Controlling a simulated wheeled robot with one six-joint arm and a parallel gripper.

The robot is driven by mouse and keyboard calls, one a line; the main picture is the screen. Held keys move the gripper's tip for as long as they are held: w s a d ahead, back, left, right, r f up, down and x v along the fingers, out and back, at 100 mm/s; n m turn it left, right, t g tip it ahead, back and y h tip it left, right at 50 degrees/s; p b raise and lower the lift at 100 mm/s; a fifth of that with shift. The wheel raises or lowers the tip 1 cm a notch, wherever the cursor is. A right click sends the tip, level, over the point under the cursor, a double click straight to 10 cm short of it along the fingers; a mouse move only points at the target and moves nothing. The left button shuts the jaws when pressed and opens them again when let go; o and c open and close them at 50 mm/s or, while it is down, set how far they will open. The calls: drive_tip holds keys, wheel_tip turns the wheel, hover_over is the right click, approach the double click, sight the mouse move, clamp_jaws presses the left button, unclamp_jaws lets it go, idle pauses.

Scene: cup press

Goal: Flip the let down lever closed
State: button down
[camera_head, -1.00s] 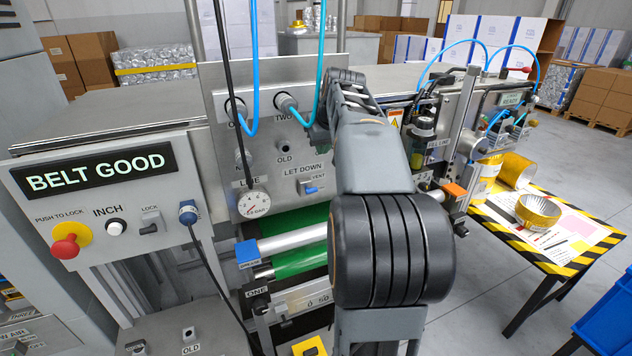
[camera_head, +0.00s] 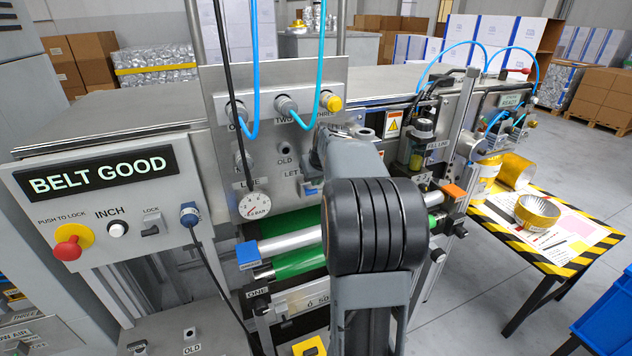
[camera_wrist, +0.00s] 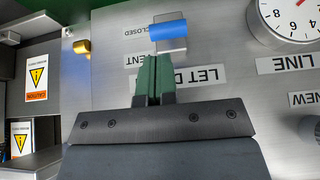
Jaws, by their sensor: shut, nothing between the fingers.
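The let down lever (camera_wrist: 168,33) is a blue handle on a grey mount on the steel panel. In the wrist view, which is upside down, it is beside the word CLOSED, with a partly covered label ending in ENT nearer my gripper (camera_wrist: 154,62). My gripper's green fingers are shut together and empty, with tips close to the lever; I cannot tell whether they touch it. The LET DOWN label (camera_wrist: 190,75) is partly behind the fingers. In the head view, only a bit of the lever (camera_head: 309,189) shows beside my arm, which hides the gripper.
A pressure gauge (camera_head: 255,205) sits left of the lever on the panel. Blue hoses (camera_head: 254,80) and a black cable hang in front of the panel. A blue-ended roller (camera_head: 285,243) and green belt are below. A striped table (camera_head: 540,250) stands at right.

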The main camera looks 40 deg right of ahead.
drive_tip(key=shift+s+f, duration=0.15)
drive_tip(key=shift+f, duration=0.5)
drive_tip(key=shift+a+f+b, duration=0.1)
drive_tip(key=shift+f+b, duration=0.1)
drive_tip(key=shift+b, duration=0.25)
drive_tip(key=shift+f+b, duration=0.15)
drive_tip(key=shift+b, duration=0.35)
drive_tip(key=shift+s+t+b, duration=0.2)
drive_tip(key=shift+t+b, duration=0.2)
drive_tip(key=shift+b, duration=0.15)
